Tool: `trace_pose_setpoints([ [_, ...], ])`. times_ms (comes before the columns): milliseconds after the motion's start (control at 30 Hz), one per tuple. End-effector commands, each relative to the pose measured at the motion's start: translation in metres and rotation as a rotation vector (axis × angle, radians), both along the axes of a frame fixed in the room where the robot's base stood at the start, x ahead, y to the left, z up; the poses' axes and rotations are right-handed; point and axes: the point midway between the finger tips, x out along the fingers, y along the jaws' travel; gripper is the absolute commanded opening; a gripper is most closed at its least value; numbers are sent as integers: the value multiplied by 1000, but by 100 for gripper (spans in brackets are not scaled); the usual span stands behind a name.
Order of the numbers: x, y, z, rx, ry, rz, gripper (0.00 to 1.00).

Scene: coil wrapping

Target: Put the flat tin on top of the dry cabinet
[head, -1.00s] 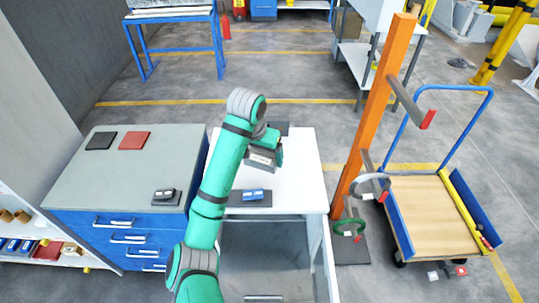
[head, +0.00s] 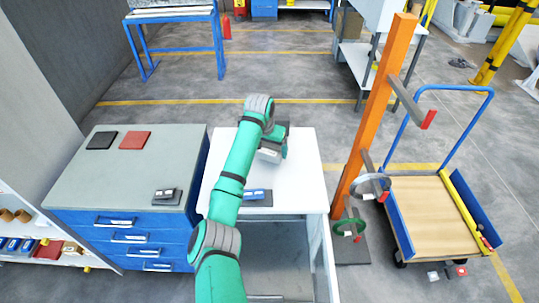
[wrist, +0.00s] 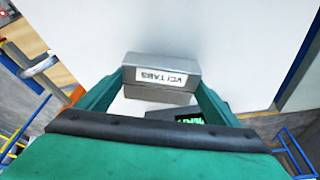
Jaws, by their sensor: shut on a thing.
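The flat tin is a grey box with a white "VCI TABS" label. In the wrist view the tin (wrist: 160,75) sits between the two fingers of my gripper (wrist: 155,95), which is shut on it. In the head view the tin (head: 269,155) shows below my gripper (head: 274,146), over the back half of the white top of the dry cabinet (head: 300,180). I cannot tell whether its underside touches the top. The cabinet's front below the top looks like glass.
A blue item (head: 257,194) on a dark pad lies at the top's front. A dark device with a green display (wrist: 190,118) is close to the tin. A blue drawer cabinet (head: 120,222) stands left; an orange post (head: 375,110) with arms stands right. The top's right side is clear.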

Motion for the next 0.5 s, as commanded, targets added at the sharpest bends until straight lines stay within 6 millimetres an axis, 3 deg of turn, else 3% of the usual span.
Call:
trace_pose_setpoints([
  [300, 4, 0, -33, 0, 1, 1, 58],
  [500, 5, -1, -35, 0, -1, 0, 58],
])
